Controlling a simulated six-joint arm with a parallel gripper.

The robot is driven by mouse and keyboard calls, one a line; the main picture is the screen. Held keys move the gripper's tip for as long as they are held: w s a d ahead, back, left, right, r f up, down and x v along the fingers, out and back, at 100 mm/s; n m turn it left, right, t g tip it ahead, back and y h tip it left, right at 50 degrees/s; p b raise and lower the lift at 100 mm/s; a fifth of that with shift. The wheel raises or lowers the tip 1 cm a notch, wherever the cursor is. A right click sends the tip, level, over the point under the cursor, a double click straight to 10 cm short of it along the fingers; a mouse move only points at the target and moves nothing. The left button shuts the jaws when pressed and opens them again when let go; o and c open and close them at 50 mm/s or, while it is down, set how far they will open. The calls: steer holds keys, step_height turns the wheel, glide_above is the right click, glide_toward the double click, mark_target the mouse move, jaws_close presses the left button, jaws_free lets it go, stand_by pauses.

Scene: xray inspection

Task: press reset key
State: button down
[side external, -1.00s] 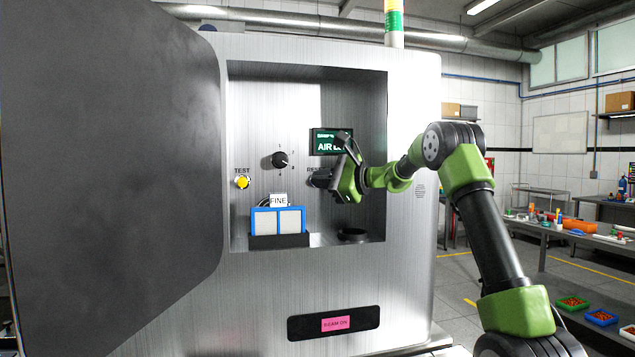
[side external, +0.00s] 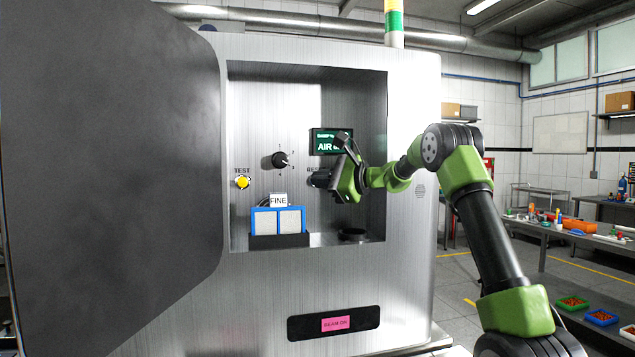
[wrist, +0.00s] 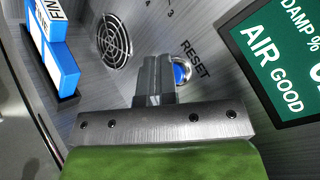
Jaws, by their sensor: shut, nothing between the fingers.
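The reset key (wrist: 181,73) is a round blue button in a metal ring, below the printed word RESET in the wrist view. My gripper (wrist: 156,62) is shut and empty, its fingertips at the panel just left of the blue face and overlapping part of the key. I cannot tell whether the fingertips touch the key. In the side view my gripper (side external: 314,180) reaches into the recess of the steel cabinet (side external: 405,270), and it hides the key there.
A green display (wrist: 278,60) reading AIR GOOD is right of the key. A round vent (wrist: 115,38) and a blue-framed filter (wrist: 55,50) are to the left. The side view shows a black knob (side external: 280,160), a yellow TEST button (side external: 242,182) and an open door (side external: 110,180).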

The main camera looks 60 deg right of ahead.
steer(key=shift+s+a, duration=0.1)
steer(key=shift+s, duration=0.1)
steer(key=s+a, duration=0.4)
steer(key=shift+s+a, duration=0.1)
stand_by(0.5)
stand_by(0.5)
